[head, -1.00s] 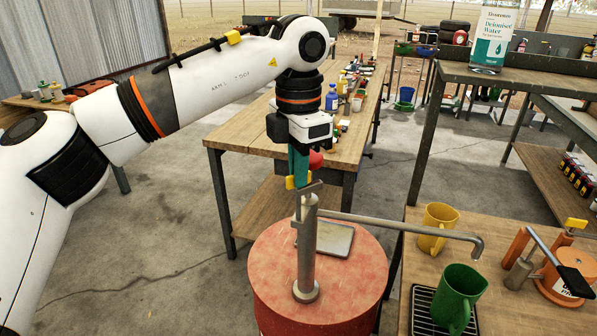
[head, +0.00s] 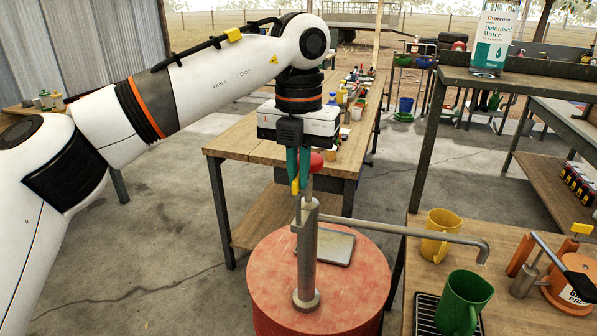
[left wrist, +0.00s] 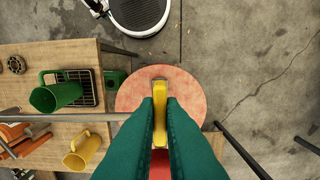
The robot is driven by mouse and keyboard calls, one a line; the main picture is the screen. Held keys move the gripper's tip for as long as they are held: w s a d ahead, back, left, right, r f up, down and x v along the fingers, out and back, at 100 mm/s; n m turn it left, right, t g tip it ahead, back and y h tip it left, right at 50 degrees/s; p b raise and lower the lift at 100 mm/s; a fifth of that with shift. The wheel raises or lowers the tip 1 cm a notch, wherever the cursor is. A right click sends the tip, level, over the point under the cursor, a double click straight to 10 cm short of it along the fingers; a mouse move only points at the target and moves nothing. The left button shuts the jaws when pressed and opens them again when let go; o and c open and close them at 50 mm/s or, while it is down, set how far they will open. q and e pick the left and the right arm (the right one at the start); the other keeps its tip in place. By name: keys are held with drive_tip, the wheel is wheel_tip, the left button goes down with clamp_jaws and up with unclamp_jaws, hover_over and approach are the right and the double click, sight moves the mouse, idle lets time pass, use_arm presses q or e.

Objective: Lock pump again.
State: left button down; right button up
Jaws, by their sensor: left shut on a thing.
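The pump (head: 308,250) stands upright on the red drum (head: 265,265). Its long spout reaches right over the bench. A red knob (head: 317,162) shows just behind the pump's top. My left gripper (head: 297,180) points down at the top of the pump, with its teal fingers shut on a yellow tab (head: 295,187). The left wrist view shows the yellow tab (left wrist: 159,115) between the fingers, above the drum (left wrist: 127,97). The fingers hide much of the pump there. My right gripper is in neither view.
A yellow jug (head: 437,235) and a green jug (head: 462,300) stand on the bench at right, the green one on a dark drip grate. An orange hand press (head: 570,285) is farther right. A flat grey plate (head: 338,247) lies on the drum beside the pump.

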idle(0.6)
use_arm(q)
drive_tip(key=c, duration=1.5)
unclamp_jaws()
drive_tip(key=shift+c, duration=0.2)
wheel_tip(320, 180, up, 12)
drive_tip(key=p, duration=0.1)
